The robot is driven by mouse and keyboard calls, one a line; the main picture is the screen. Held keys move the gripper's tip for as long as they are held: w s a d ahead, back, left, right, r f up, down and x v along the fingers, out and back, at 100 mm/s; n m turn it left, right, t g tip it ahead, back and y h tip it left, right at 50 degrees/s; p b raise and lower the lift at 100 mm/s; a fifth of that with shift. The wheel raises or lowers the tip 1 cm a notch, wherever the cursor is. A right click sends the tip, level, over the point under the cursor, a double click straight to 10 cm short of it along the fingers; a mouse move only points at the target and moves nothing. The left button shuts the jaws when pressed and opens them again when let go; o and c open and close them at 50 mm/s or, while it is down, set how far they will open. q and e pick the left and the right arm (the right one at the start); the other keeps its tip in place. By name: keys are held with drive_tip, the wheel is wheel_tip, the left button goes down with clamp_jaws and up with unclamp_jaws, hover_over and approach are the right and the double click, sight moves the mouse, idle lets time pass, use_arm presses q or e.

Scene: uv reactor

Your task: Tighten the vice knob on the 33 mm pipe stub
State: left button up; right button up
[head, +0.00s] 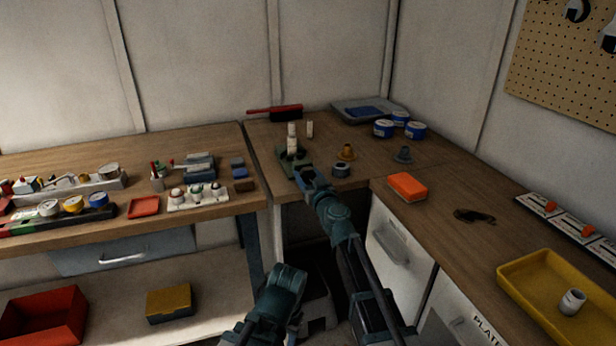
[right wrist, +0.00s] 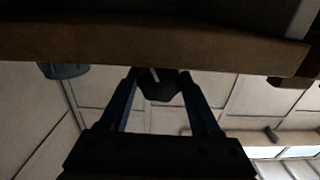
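The green vice (head: 290,160) stands near the front edge of the back bench. A pale upright pipe stub (head: 291,138) is in it. My right gripper (head: 303,172) is at the vice's front side in the head view and hides part of it. In the right wrist view, a dark knob (right wrist: 160,88) with a light pin lies between the two fingertips of my right gripper (right wrist: 160,78). The fingertips appear to press on its sides, just by the bench edge. My left gripper cannot be made out in the head view.
The bench edge (right wrist: 160,42) runs close above the fingers in the right wrist view. Near the vice are a dark blue-topped ring (head: 340,170), a brown flanged part (head: 347,152) and a red-handled brush (head: 275,111). An orange box (head: 407,187) sits on the right bench.

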drive_tip(key=c, duration=0.7)
drive_tip(key=shift+m, duration=3.6)
drive_tip(key=o, duration=1.4)
drive_tip(key=shift+s, duration=0.1)
drive_tip(key=shift+c, duration=0.2)
drive_tip(key=shift+d, duration=0.1)
